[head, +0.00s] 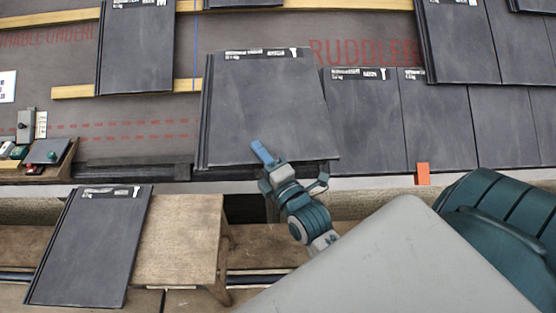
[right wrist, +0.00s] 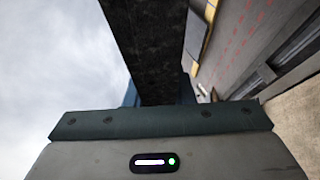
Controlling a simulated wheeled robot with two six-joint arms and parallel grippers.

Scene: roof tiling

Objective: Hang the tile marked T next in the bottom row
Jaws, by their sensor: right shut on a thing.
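A dark grey tile (head: 268,112) with a white label and a T-like mark at its top edge is held at the lower edge of the roof, left of the laid bottom-row tiles (head: 365,120). Its right side is close to or over the nearest laid tile; I cannot tell if they touch. My right gripper (head: 266,158) is shut on its bottom edge, one blue finger showing on top. In the right wrist view the tile (right wrist: 150,45) is a dark slab rising from the gripper. A similar marked tile (head: 90,245) lies on the wooden bench. My left gripper is not in view.
Wooden battens (head: 75,91) cross the underlay, with upper-row tiles (head: 136,45) on them. The bottom row's left part is bare. An orange marker (head: 423,174) stands at the eave. A box of small items (head: 45,160) is at far left. The bench (head: 180,240) is partly clear.

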